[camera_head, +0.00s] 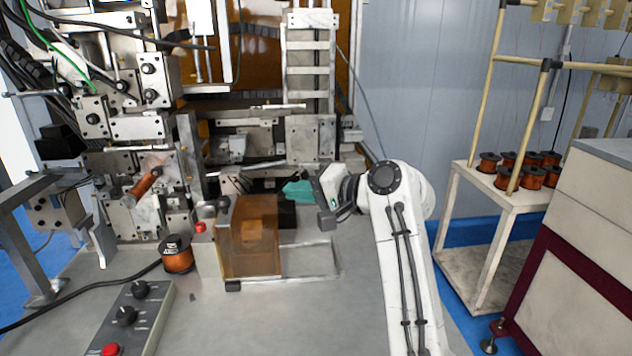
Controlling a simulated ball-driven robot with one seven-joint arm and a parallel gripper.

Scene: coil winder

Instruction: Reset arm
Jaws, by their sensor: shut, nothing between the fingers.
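My white arm (392,235) rises from the bottom of the picture, right of centre, and bends left at its upper joint. My gripper (326,217) hangs at the left end of the arm, over the machine's bed. It is shut with nothing in it. A teal piece (298,191) lies just left of my gripper, beside a dark block. I cannot tell whether the gripper touches it.
The coil winder (150,128) fills the left and back. An amber guard box (250,235) stands left of my gripper. A copper spool (176,254) and a control panel (125,317) are at front left. A rack (462,178) with several spools stands right.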

